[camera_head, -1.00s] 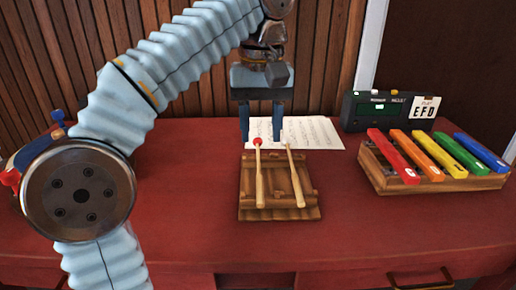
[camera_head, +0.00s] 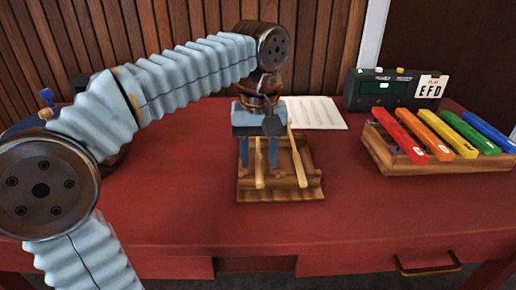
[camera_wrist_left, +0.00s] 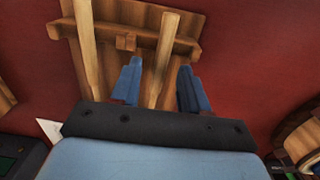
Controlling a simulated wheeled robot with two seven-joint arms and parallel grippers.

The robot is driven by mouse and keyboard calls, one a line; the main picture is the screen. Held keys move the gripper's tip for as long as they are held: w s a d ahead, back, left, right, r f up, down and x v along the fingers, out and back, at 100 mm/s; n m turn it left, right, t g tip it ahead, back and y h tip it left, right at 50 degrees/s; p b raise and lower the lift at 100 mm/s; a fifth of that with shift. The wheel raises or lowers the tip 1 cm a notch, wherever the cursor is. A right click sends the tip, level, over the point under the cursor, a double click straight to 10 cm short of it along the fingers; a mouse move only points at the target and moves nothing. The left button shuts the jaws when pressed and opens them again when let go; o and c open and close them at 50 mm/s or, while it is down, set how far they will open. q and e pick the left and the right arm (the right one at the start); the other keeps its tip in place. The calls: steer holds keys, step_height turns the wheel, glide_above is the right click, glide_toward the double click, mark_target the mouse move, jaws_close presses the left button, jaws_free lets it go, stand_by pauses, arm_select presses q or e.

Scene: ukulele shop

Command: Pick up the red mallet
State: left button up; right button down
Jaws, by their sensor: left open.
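The red mallet (camera_head: 260,172) lies on a small wooden rack (camera_head: 282,191); its light wooden handle shows, and its red head is hidden behind my left gripper. My left gripper (camera_head: 259,164) is open above the rack, with one finger on each side of this handle. In the left wrist view, the handle (camera_wrist_left: 163,52) runs between the two blue fingertips (camera_wrist_left: 161,88). I cannot tell whether the fingers touch it. The second mallet (camera_head: 299,160) lies to the right on the same rack, outside the fingers. My right gripper is not in view.
A chime bar set (camera_head: 393,160) with several coloured bars stands at the right. A paper sheet (camera_head: 318,112) lies behind the rack. The red table (camera_head: 180,215) is clear in front.

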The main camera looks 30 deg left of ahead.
arm_select(q)
steer(key=shift+f, duration=0.45)
steer(key=shift+c, duration=0.3)
jaws_close()
